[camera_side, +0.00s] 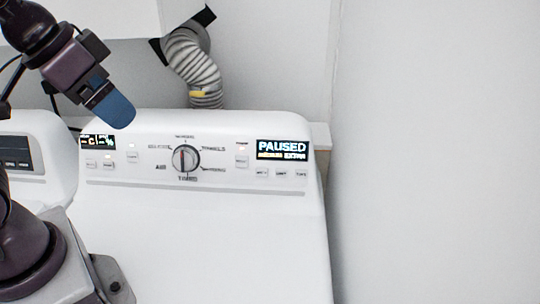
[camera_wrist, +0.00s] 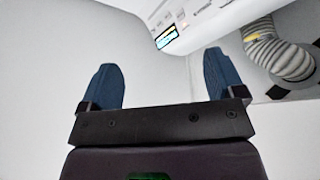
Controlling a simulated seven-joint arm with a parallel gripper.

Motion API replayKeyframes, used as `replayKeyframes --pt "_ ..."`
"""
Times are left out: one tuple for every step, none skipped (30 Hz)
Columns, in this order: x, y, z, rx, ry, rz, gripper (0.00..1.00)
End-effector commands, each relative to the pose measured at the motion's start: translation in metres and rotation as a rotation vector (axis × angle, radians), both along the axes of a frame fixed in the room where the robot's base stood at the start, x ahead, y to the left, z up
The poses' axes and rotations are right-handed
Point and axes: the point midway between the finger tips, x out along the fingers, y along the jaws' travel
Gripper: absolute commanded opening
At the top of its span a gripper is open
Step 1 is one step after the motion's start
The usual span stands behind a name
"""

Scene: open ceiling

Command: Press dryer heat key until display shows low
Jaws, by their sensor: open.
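The white dryer (camera_side: 240,240) stands in the middle of the side view, its control panel along the back. The right display (camera_side: 282,150) reads "PAUSED" with a smaller coloured line below. Small keys (camera_side: 281,173) sit in a row under it; their labels are too small to read. A round dial (camera_side: 186,159) is at the panel's middle. A small left display (camera_side: 97,142) is lit. My gripper (camera_side: 118,112) is above the panel's left part, apart from it. In the wrist view my gripper (camera_wrist: 165,75) is open and empty, with the lit display (camera_wrist: 166,37) beyond the fingers.
A ribbed vent hose (camera_side: 195,75) rises behind the dryer, also seen in the wrist view (camera_wrist: 280,50). A second white appliance (camera_side: 35,155) stands at the left. A bare wall (camera_side: 435,150) fills the right. The space before the panel is free.

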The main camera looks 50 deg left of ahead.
Motion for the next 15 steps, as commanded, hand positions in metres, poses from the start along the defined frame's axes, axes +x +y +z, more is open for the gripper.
replayKeyframes --pt "0.0000 0.0000 0.0000 0.000 0.000 0.000 0.88" --pt "0.0000 0.0000 0.0000 0.000 0.000 0.000 0.88" --pt "0.0000 0.0000 0.0000 0.000 0.000 0.000 0.86" --pt "0.0000 0.0000 0.0000 0.000 0.000 0.000 0.79" --pt "0.0000 0.0000 0.0000 0.000 0.000 0.000 0.72" --pt "0.0000 0.0000 0.0000 0.000 0.000 0.000 0.63" --pt "0.0000 0.0000 0.0000 0.000 0.000 0.000 0.56" --pt "0.0000 0.0000 0.0000 0.000 0.000 0.000 0.49" --pt "0.0000 0.0000 0.0000 0.000 0.000 0.000 0.40" --pt "0.0000 0.0000 0.0000 0.000 0.000 0.000 0.33" --pt "0.0000 0.0000 0.0000 0.000 0.000 0.000 0.26" --pt "0.0000 0.0000 0.0000 0.000 0.000 0.000 0.17" --pt "0.0000 0.0000 0.0000 0.000 0.000 0.000 0.10" --pt "0.0000 0.0000 0.0000 0.000 0.000 0.000 0.03" --pt "0.0000 0.0000 0.0000 0.000 0.000 0.000 0.00"
